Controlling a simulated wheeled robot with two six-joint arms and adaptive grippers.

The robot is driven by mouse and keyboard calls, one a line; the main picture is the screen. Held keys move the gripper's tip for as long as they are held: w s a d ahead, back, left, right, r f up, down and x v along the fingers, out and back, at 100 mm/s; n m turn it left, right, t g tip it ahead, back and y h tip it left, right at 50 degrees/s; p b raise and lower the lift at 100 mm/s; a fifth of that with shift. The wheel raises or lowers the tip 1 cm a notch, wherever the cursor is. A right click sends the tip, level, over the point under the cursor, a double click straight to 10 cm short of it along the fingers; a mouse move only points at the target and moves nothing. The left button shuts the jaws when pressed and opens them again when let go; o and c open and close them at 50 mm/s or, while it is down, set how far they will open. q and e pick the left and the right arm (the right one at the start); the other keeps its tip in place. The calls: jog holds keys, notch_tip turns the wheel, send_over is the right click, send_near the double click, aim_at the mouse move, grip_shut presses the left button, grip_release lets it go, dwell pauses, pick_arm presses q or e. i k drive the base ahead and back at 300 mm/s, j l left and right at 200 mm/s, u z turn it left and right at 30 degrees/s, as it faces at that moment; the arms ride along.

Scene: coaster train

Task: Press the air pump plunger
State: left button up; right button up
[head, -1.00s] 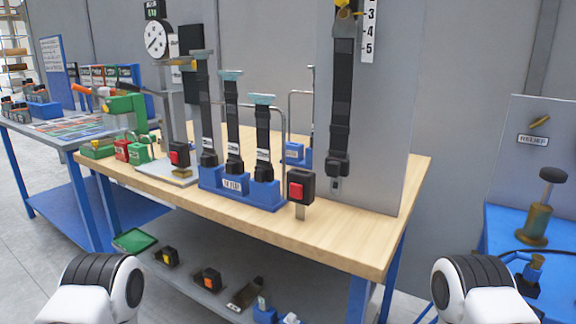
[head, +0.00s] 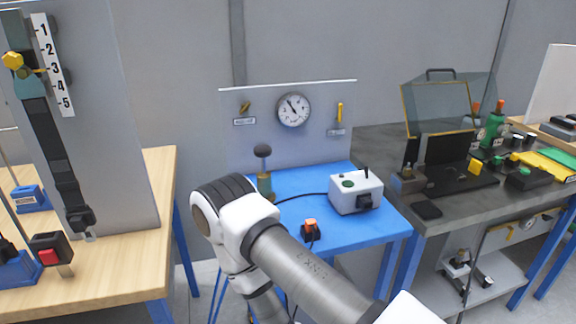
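The air pump stands at the left end of the blue table (head: 300,232), in the middle of the head view. Its dark round plunger knob (head: 262,150) sits on top, raised above the brass pump body (head: 265,186). The lower part of the pump is hidden behind my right arm. That arm comes in from the lower right and bends just in front of the pump. A black hose runs from the pump toward a white box (head: 356,192). Neither of my grippers shows in this view.
A panel behind the blue table carries a round gauge (head: 293,110) and two small valves. A block with an orange top (head: 310,230) lies near the table's front edge. A wooden workbench (head: 120,262) is at left, a dark cluttered bench (head: 455,204) at right.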

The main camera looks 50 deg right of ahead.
aim_at(262, 151)
jog(key=z, duration=1.55)
